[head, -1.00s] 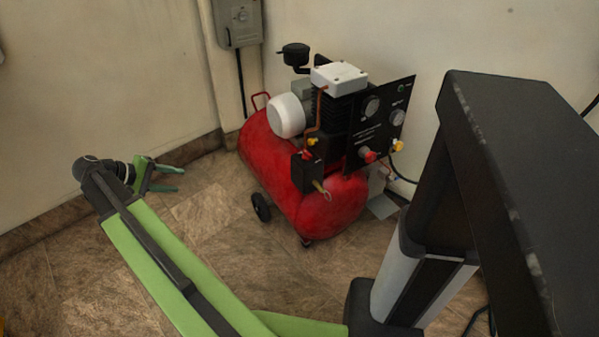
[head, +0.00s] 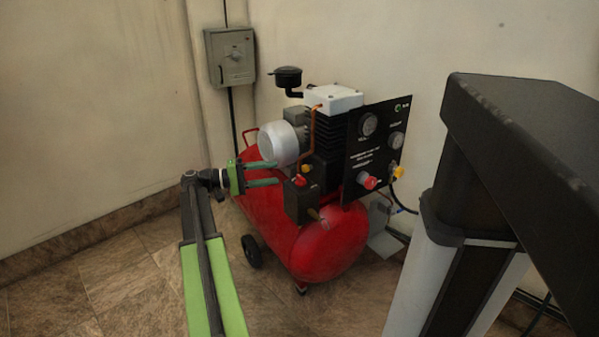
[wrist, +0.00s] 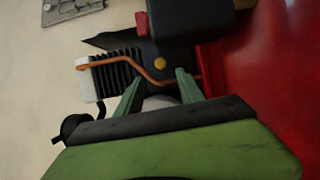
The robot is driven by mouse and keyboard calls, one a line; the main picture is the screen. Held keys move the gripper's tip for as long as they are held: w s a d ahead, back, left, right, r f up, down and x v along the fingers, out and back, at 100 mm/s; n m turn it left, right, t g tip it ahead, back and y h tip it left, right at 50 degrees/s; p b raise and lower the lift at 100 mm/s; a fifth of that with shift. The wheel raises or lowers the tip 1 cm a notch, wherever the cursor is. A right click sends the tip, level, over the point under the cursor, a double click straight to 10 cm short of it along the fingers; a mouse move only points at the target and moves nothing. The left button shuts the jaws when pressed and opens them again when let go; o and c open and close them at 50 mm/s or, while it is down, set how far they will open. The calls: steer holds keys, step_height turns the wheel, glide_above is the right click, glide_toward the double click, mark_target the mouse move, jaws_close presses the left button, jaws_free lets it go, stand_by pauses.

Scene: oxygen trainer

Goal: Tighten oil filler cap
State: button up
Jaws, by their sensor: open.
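A small yellow cap (head: 307,170), which looks like the oil filler cap, sits low on the dark pump block of the red compressor (head: 328,246). In the wrist view the yellow cap (wrist: 160,63) shows just beyond the fingertips, roughly centred between them. My gripper (head: 276,172) is open and empty, with its two green fingers pointing right toward the pump. In the wrist view my gripper (wrist: 160,76) has its fingers spread apart on both sides of a pale rounded part. I cannot tell the exact gap between fingertips and cap.
A black switch box (head: 299,203) with a red knob (head: 302,181) stands close to the fingers. A copper pipe (head: 311,132) and the silver motor (head: 279,143) are nearby. A black gauge panel (head: 374,150) stands at right. The floor (head: 120,285) at left is clear.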

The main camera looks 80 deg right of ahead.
mark_target(303, 169)
steer(key=x, duration=1)
steer(key=shift+s, duration=0.15)
steer(key=shift+d, duration=0.1)
steer(key=shift+c, duration=0.3)
